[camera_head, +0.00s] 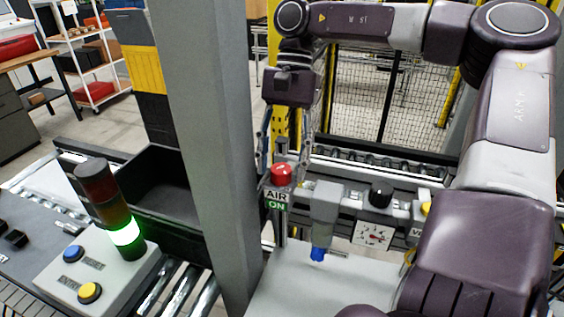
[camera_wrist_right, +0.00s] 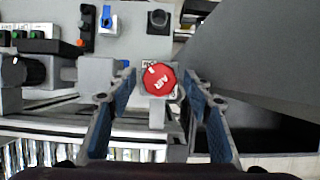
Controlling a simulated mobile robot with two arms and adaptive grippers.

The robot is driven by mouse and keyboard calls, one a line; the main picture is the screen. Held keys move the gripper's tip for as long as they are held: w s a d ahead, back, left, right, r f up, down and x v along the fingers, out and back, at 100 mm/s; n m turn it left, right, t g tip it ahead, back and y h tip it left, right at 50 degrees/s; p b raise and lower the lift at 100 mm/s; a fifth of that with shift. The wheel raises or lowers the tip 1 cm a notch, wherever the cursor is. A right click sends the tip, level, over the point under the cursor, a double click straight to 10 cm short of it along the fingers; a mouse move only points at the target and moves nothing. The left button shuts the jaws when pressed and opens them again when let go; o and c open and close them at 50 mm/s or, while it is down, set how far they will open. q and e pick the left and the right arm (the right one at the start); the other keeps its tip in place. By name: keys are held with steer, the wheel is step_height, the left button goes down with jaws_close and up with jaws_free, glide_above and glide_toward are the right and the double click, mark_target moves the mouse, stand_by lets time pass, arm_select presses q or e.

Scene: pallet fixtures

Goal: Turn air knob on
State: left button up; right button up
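The red air knob (camera_head: 281,174) stands on a post beside the grey column, above a sign (camera_head: 277,200) reading AIR, with ON on green. In the right wrist view the round knob (camera_wrist_right: 158,78) shows its AIR lettering and a white mark at upper left. My right gripper (camera_head: 284,160) points down over the knob. In the wrist view its two blue-padded fingers (camera_wrist_right: 159,86) are open, one on each side of the knob, with gaps visible. My left gripper is not in view.
The grey column (camera_head: 208,130) stands close left of the knob. A grey fitting with a blue tip (camera_head: 318,253), a gauge (camera_head: 373,236) and a black knob (camera_head: 380,194) are to the right. A button box (camera_head: 103,277) with a green-lit signal tower (camera_head: 124,232) is at left.

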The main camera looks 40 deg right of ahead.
steer(key=v, duration=1.2)
steer(key=shift+f, duration=0.15)
stand_by(0.5)
